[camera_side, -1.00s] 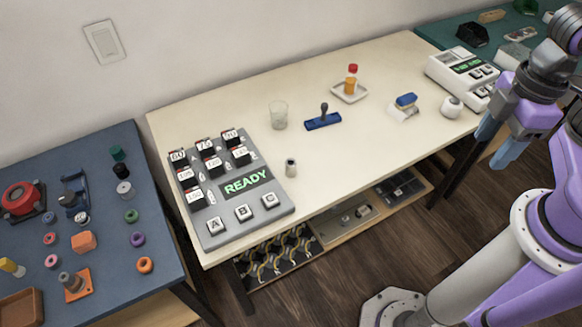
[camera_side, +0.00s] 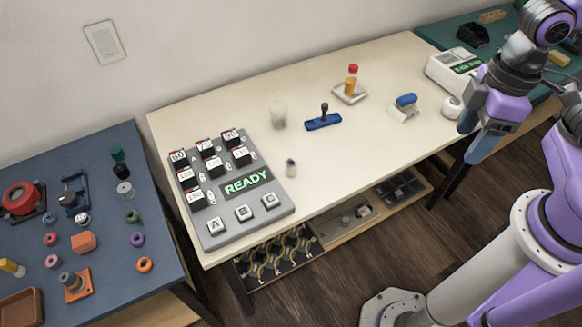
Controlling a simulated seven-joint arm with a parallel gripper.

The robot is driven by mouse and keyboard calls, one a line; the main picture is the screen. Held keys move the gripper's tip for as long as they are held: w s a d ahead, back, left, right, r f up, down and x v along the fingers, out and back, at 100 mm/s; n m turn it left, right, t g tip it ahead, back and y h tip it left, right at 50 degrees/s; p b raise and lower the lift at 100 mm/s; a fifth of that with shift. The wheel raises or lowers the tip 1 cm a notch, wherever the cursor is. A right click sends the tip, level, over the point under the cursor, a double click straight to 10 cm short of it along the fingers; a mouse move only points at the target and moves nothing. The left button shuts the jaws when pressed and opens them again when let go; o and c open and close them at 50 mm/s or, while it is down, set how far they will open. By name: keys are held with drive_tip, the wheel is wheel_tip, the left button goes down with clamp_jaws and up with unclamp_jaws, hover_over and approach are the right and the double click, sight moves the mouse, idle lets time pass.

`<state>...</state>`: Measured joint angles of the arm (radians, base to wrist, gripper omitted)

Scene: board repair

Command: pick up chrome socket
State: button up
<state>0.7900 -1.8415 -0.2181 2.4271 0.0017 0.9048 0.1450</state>
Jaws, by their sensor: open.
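The chrome socket looks to be the small grey metallic cylinder (camera_side: 291,168) with a dark top. It stands upright on the cream table (camera_side: 235,105), just right of the grey panel and near the table's front side. My gripper (camera_side: 475,137) is open and empty. It hangs in the air at the right, with its blue-grey fingers pointing down, in front of the table's right end. It is well apart from the socket, and nothing hides the socket.
A grey button panel (camera_side: 283,214) reading READY is left of the socket.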

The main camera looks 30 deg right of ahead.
drive_tip(key=w+a+f+m, duration=0.3)
drive_tip(key=w+a+m, duration=0.85)
drive_tip(key=w, duration=0.35)
drive_tip(key=m, duration=1.2)
hover_over(292, 161)
drive_tip(key=a, duration=0.1)
wheel_tip(292, 161, down, 8)
drive_tip(key=shift+n, duration=0.25)
wheel_tip(292, 161, down, 12)
drive_tip(key=shift+s+d+r, duration=0.1)
drive_tip(key=shift+d+f, duration=0.2)
drive_tip(key=shift+f, duration=1.15)
drive_tip(key=shift+d+f, duration=0.15)
drive_tip(key=shift+f, duration=1.15)
clamp_jaws()
